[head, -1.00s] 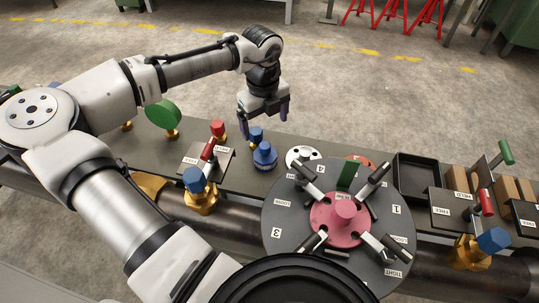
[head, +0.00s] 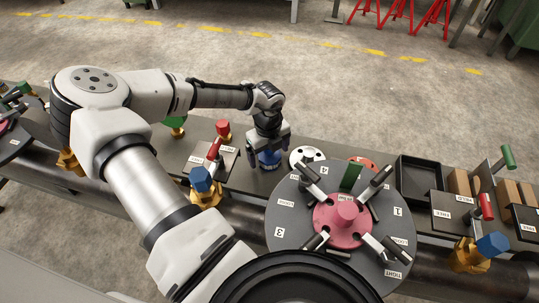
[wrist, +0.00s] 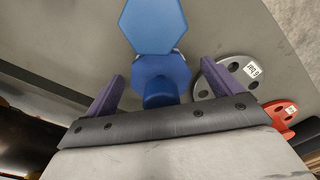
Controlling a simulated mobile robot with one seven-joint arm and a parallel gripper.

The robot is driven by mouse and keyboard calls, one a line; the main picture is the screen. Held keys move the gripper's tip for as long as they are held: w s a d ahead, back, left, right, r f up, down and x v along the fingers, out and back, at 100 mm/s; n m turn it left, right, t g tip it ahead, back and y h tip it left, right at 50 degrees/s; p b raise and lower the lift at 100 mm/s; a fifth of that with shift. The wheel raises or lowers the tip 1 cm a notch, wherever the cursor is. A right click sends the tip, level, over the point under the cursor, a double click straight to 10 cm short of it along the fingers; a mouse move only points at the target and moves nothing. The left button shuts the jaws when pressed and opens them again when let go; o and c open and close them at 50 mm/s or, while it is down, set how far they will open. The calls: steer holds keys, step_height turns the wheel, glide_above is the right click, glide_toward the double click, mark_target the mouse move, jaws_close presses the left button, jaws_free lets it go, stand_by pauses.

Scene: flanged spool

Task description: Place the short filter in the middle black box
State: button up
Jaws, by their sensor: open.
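Two blue hexagonal-topped parts show in the wrist view. One blue part (wrist: 160,72) stands between my fingers, and a larger-looking blue part (wrist: 152,25) is just beyond it. I cannot tell for sure which is the short filter. My gripper (head: 269,152) is low over the bench, with its fingers open on either side of the nearer blue part (head: 268,160). In the wrist view my gripper (wrist: 163,71) shows visible gaps between its fingers and that part. The farther blue part is hidden in the head view. A black open box (head: 418,172) on the bench at right looks empty.
A round grey turntable (head: 290,235) with a pink hub and clamps stands right of my gripper. A white holed disc (head: 303,156) and a red disc (head: 362,162) lie close by. Red-handled and blue-capped valves (head: 202,180) stand at left. Brown blocks (head: 459,182) are right of the box.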

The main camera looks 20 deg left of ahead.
steer(key=shift+f, duration=0.35)
steer(key=shift+c, duration=0.4)
steer(key=c, duration=1.1)
steer(key=shift+o, duration=0.2)
